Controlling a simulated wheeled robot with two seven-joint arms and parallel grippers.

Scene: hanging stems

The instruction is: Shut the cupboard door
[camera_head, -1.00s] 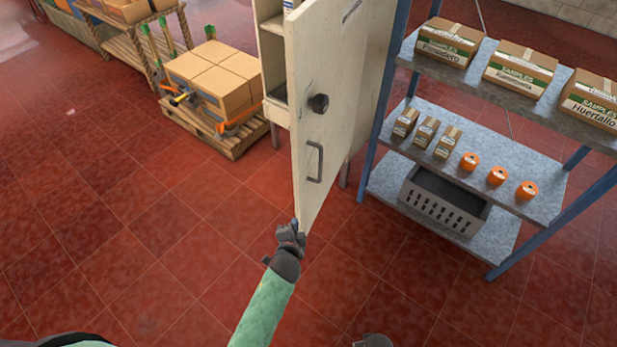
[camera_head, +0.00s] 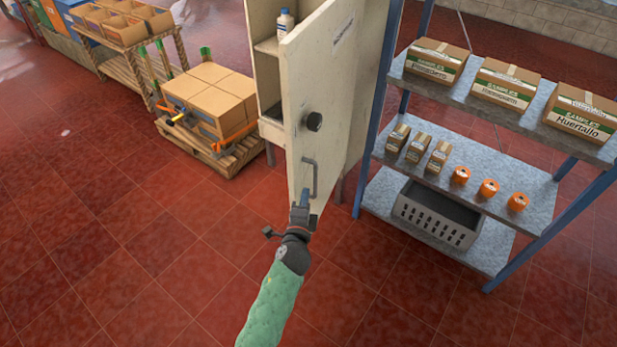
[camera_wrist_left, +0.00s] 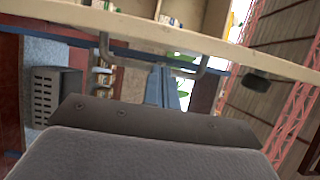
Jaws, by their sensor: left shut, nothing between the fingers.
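The cream cupboard door (camera_head: 325,105) stands open, swung out from the cupboard (camera_head: 262,20), whose shelves show inside. The door has a dark round knob (camera_head: 314,121) and a grey bar handle (camera_head: 312,178) below it. My left gripper (camera_head: 304,196) is shut and empty, its blue fingertips at the lower end of the handle; I cannot tell whether they touch. In the left wrist view the fingers (camera_wrist_left: 164,88) show near the handle (camera_wrist_left: 150,60), with the knob (camera_wrist_left: 256,80) to the right and the door edge above. My right gripper is not in view.
A blue-framed shelf rack (camera_head: 480,165) with boxes, orange pots and a grey crate (camera_head: 437,215) stands to the right. A pallet (camera_head: 225,160) with cartons stands left of the cupboard. A white bottle (camera_head: 285,22) is inside the cupboard. The red floor at front left is clear.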

